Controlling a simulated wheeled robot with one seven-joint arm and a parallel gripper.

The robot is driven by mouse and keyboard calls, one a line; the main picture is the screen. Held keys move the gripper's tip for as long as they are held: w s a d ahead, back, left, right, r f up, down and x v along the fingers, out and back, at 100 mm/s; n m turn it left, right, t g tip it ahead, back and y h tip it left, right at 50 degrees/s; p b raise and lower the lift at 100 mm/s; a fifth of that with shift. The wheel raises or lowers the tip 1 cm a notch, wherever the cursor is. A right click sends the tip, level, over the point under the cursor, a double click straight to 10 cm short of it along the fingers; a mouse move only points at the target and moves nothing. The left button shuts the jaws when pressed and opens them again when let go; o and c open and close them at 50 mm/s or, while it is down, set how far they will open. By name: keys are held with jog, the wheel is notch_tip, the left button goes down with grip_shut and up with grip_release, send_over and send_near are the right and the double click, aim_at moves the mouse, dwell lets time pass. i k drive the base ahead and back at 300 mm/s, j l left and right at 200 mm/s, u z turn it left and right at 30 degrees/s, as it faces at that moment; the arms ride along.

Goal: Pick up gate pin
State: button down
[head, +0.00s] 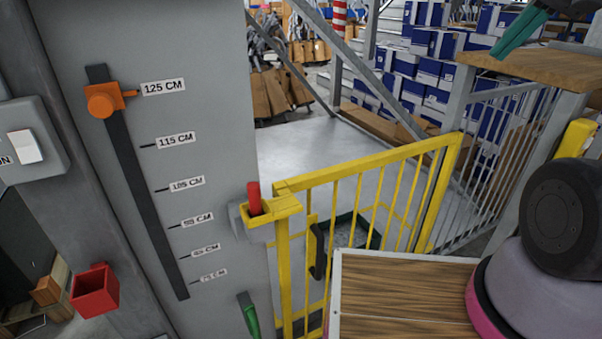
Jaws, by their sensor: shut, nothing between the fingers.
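The gate pin appears to be the red upright pin (254,197). It stands in the yellow latch bracket (272,209) at the top left corner of the yellow gate (370,168), beside the grey panel. Only its upper part shows; the lower part is hidden in the bracket. My gripper is not in view. A rounded grey and black part of my own arm, with a pink band, fills the lower right, well to the right of the pin.
A wooden-topped surface (400,295) lies in front of the gate. The grey panel (215,110) has a height scale with an orange slider (103,100). A red box (95,290) and a green handle (249,316) are low down. Blue and white boxes (425,70) are stacked behind.

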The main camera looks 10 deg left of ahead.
aim_at(253, 187)
jog(key=j+u, duration=0.1)
jog(key=u, duration=0.3)
jog(key=j+u, duration=0.15)
jog(key=u, duration=0.25)
jog(key=j+u, duration=0.1)
jog(key=u, duration=0.25)
